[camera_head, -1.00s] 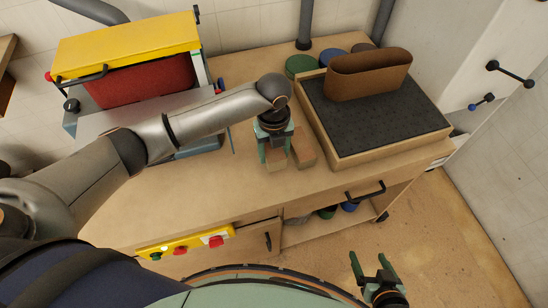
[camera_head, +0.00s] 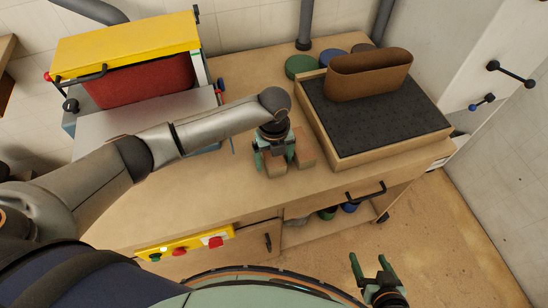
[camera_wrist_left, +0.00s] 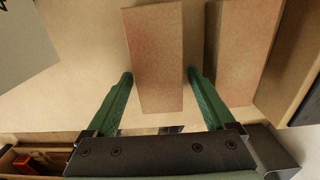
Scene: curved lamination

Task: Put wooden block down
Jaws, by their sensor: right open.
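A wooden block (camera_head: 275,167) is on the workbench, between the fingers of my left gripper (camera_head: 274,160). In the left wrist view the block (camera_wrist_left: 157,60) lies between the two green fingertips (camera_wrist_left: 160,76), with narrow gaps at its sides, so the gripper looks open around it. A second wooden block (camera_head: 304,147) lies just to the right, and it also shows in the left wrist view (camera_wrist_left: 240,50), beside the right finger. My right gripper (camera_head: 370,262) is open and empty, low in the head view, in front of the bench.
A shallow wooden tray with a dark top (camera_head: 395,148) stands right of the blocks and bears a brown sanding belt (camera_head: 368,75). A yellow and red machine (camera_head: 130,50) stands at the back left. The bench front (camera_head: 190,205) is clear. Green and blue discs (camera_head: 302,65) lie behind.

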